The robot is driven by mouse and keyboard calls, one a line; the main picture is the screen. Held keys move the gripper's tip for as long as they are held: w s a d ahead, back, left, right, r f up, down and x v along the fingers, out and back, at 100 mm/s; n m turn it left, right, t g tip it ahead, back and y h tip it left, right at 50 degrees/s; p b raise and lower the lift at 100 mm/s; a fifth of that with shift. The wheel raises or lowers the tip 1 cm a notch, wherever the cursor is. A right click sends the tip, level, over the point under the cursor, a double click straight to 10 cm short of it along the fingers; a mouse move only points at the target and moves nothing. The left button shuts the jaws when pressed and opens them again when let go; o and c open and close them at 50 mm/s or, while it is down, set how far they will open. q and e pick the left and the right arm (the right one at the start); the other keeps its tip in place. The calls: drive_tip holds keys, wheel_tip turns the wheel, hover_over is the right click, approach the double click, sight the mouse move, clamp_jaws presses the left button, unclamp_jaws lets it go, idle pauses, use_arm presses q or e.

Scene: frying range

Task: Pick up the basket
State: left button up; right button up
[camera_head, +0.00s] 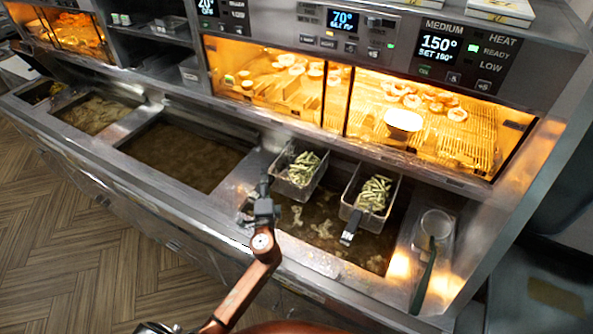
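Two wire baskets filled with green-yellow fried pieces hang over the right-hand oil vat (318,222). The left basket (281,180) is close to my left gripper. My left gripper (264,188) is at the front left of the left basket, where that basket's handle would be. The gripper covers that spot, so I cannot tell if its fingers are apart or closed on the handle. My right gripper is not in view.
A wider oil vat (185,153) lies to the left. A lit warming cabinet (430,120) with food stands behind the baskets. A clear container (435,224) and a dark-handled utensil (424,278) are on the right counter. The steel front edge runs below the vats.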

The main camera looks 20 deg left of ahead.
use_arm(q)
drive_tip(key=shift+w+a, duration=0.15)
drive_tip(key=shift+c, duration=0.5)
clamp_jaws()
idle(0.4)
